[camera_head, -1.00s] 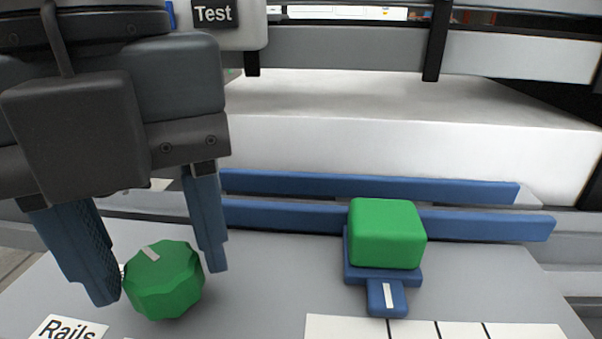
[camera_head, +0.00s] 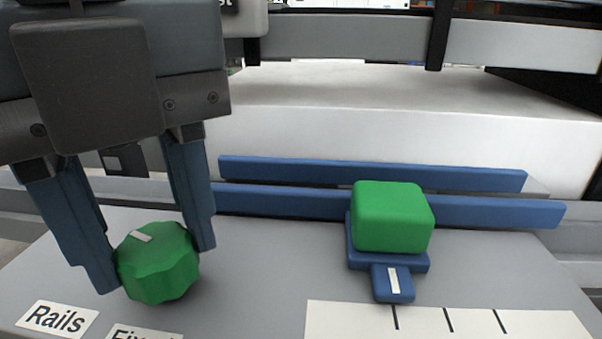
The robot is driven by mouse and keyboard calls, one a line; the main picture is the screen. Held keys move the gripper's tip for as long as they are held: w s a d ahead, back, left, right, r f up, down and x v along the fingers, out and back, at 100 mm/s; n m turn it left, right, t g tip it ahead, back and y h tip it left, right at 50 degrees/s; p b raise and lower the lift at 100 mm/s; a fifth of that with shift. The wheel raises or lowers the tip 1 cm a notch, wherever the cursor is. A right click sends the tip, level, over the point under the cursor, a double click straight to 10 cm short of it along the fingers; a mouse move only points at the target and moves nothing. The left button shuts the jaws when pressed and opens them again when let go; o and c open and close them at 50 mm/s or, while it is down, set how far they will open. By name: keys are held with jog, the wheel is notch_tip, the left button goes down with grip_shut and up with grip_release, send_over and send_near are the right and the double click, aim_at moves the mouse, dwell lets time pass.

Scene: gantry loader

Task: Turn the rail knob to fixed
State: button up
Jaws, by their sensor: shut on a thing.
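The rail knob (camera_head: 158,266) is a green, ridged dial with a pale pointer mark on its top, at the lower left of the grey panel. The pointer mark lies near the knob's far upper-left side. My gripper (camera_head: 158,268) reaches down from above with one blue finger on each side of the knob and is shut on it. A white "Rails" label (camera_head: 57,319) lies to the knob's lower left. A second white label (camera_head: 143,333), apparently beginning "Fix", is cut off by the bottom edge.
A green block-shaped handle (camera_head: 392,217) on a blue slider stands to the right, above a white scale strip (camera_head: 450,322) with black marks. Two blue rails (camera_head: 480,211) run behind it. A white block (camera_head: 370,120) lies beyond. The panel between knob and slider is clear.

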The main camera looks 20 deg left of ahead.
jog(key=n+b, duration=0.2)
jog(key=n, duration=0.3)
jog(key=shift+n, duration=0.3)
jog(key=n+b, duration=0.1)
jog(key=n, duration=0.4)
jog(key=shift+s, duration=0.15)
jog(key=n, duration=0.5)
jog(key=shift+n, duration=0.4)
jog(key=n, duration=0.5)
jog(key=shift+d, duration=0.1)
jog(key=o, duration=1.1)
jog(key=shift+s+b, duration=0.1)
jog(key=shift+b, duration=0.2)
jog(key=shift+c, duration=0.2)
jog(key=shift+r, duration=0.1)
